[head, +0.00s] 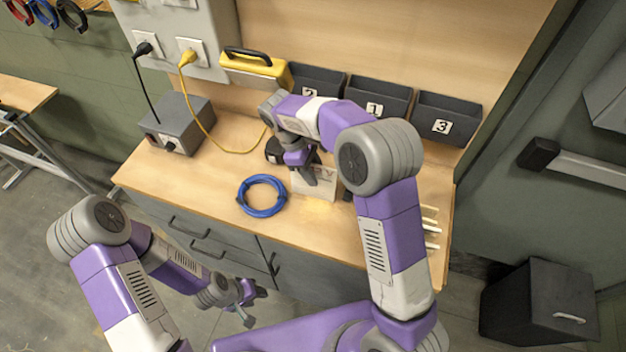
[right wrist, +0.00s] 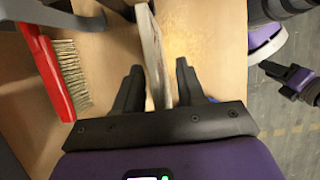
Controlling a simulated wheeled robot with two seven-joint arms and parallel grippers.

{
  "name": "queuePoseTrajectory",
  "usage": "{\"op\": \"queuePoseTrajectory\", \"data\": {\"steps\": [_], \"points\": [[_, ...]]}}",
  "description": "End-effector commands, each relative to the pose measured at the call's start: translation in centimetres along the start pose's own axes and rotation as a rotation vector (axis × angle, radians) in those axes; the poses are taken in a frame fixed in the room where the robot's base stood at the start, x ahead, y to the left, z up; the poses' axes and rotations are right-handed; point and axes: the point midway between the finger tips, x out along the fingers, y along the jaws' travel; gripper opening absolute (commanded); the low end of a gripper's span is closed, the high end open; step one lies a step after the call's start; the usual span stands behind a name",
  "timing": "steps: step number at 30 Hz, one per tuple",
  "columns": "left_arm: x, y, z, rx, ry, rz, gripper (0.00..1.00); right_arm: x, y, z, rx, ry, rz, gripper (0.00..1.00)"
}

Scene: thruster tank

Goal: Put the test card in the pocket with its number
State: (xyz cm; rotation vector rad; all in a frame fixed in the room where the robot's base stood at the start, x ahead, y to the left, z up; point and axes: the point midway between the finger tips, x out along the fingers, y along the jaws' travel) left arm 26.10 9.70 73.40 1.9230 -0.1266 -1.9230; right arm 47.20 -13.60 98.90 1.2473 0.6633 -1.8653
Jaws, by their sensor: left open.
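The pale test card (head: 322,184) stands upright on the wooden bench, seen nearly edge-on in the right wrist view (right wrist: 154,50). No number on it can be read. My right gripper (head: 308,172) is over it; in the right wrist view its fingers (right wrist: 158,88) are apart, one each side of the card, with a gap visible on the right. Three dark pockets stand along the back of the bench, labelled 2 (head: 312,82), 1 (head: 385,95) and 3 (head: 450,112) from left to right. My left gripper (head: 248,302) is open and empty, low in front of the drawers.
A blue cable coil (head: 262,211) lies left of the card. A red-handled brush (right wrist: 58,75) shows in the right wrist view. The bench's front centre is clear.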

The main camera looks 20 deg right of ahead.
Motion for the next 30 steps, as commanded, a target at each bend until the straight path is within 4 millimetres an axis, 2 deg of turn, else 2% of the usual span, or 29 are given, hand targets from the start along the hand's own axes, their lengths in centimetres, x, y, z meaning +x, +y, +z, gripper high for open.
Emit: {"op": "queuePoseTrajectory", "data": {"steps": [6, 12, 14, 30], "points": [[0.01, 0.0, 0.0, 0.0, 0.0, 0.0, 0.43, 0.03, 0.0, 0.0, 0.0, 0.0, 0.0, 0.38], [0.01, -0.01, 0.0, 0.0, 0.0, 0.0, 0.43, 0.02, -0.01, 0.0, 0.0, 0.0, 0.0, 0.07], [0.01, -0.01, 0.0, 0.0, 0.0, 0.0, 0.43, 0.02, 0.0, 0.01, 0.0, 0.0, 0.0, 0.0], [0.27, -0.1, -0.01, 0.0, 0.0, 0.0, 0.43, -0.27, 0.01, 0.11, 0.001, 0.001, 0.0, 0.0]]}}
